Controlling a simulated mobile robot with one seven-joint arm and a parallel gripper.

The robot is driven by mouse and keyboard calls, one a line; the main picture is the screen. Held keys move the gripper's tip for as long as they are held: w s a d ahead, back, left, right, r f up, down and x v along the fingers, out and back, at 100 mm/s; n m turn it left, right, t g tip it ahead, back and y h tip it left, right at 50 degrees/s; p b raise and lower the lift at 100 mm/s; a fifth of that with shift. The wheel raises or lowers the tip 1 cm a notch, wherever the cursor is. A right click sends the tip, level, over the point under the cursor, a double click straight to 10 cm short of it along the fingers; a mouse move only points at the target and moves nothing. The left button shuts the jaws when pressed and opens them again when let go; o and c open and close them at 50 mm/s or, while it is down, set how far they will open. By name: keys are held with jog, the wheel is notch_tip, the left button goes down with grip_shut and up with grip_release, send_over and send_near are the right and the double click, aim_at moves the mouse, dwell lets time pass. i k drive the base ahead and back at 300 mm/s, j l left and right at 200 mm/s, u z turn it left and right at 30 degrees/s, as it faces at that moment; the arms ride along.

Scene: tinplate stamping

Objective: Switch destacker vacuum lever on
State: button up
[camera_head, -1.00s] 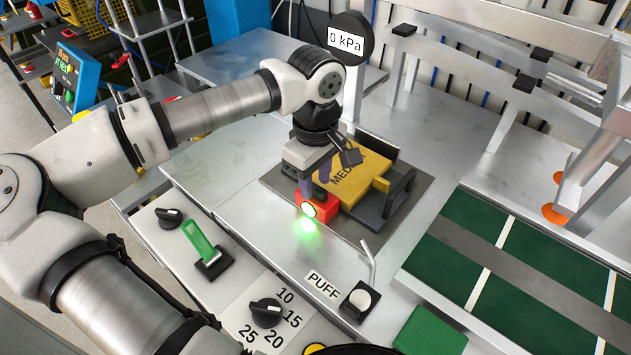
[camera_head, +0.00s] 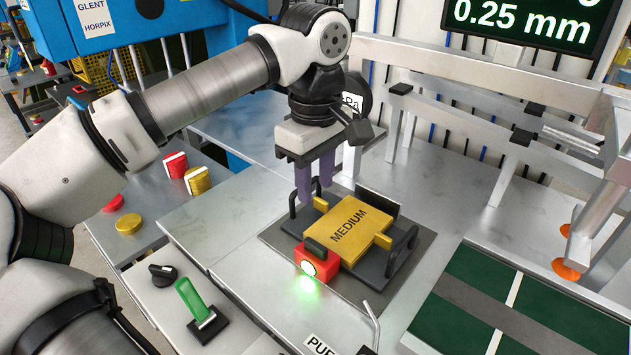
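A lever with a green handle (camera_head: 193,298) stands on a black base on the front panel at the lower left, its handle leaning up and to the left. No label naming it is in view. My gripper (camera_head: 316,192) points down above the black fixture that holds the yellow block marked MEDIUM (camera_head: 349,232). Its two purple fingers are a little apart with nothing seen between them. The gripper is up and to the right of the green lever, well clear of it. The round kPa gauge (camera_head: 354,102) is mostly hidden behind my gripper, so its number cannot be read.
A black knob (camera_head: 163,274) sits beside the green lever. A red block with a lit green lamp (camera_head: 314,266) is at the fixture's front. A thin metal rod (camera_head: 373,322) rises by the cut-off PUFF label. Metal rails (camera_head: 500,100) stand at the right.

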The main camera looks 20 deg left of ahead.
aim_at(184, 287)
jog(key=k, duration=1)
